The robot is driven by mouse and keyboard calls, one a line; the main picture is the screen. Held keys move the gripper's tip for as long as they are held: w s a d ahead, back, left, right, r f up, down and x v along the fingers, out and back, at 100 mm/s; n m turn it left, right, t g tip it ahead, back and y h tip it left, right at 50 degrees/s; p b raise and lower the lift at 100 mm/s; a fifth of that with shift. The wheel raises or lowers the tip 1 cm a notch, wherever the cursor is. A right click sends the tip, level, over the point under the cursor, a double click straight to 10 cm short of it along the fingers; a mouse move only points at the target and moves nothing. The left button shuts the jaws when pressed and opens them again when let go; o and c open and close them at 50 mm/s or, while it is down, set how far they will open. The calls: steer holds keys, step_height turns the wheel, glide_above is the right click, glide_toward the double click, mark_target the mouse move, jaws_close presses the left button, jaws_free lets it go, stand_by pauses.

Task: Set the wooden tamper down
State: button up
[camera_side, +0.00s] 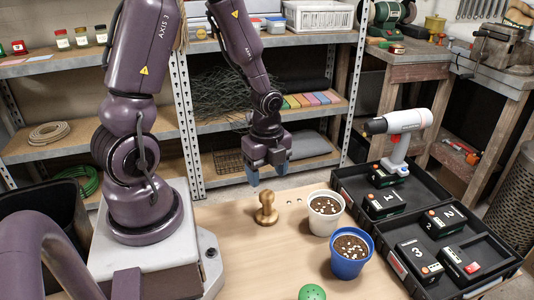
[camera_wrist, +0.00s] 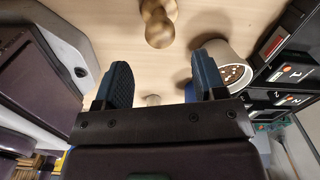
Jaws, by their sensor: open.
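The wooden tamper (camera_side: 266,208) stands upright on the wooden table (camera_side: 225,235), left of the white pot. In the wrist view the tamper (camera_wrist: 158,22) is near the top edge, partly cut off, beyond the fingertips. My gripper (camera_side: 267,178) is above the table, a little above and behind the tamper, and apart from it. In the wrist view my gripper (camera_wrist: 163,78) has its two blue fingers spread wide with nothing held between them.
A white pot (camera_side: 325,227) and a blue pot (camera_side: 348,268), both with soil and pale bits, stand right of the tamper. A black tray (camera_side: 345,184) with numbered boxes and a drill (camera_side: 400,125) lies farther right. A green ball-like object (camera_side: 312,292) is at the front.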

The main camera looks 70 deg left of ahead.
steer(key=s+d+r+n+t, duration=0.1)
steer(key=d+r+n+t, duration=0.1)
steer(key=r+n, duration=0.3)
steer(key=s+d+r+n+t, duration=0.1)
steer(key=d+r+n, duration=0.3)
steer(key=r, duration=0.6)
steer(key=s+d+r+n+t, duration=0.2)
steer(key=s+d+r+n, duration=0.1)
steer(key=r+n, duration=0.3)
steer(key=shift+d+r+t, duration=0.3)
steer(key=shift+d+r, duration=0.2)
steer(key=shift+r, duration=0.35)
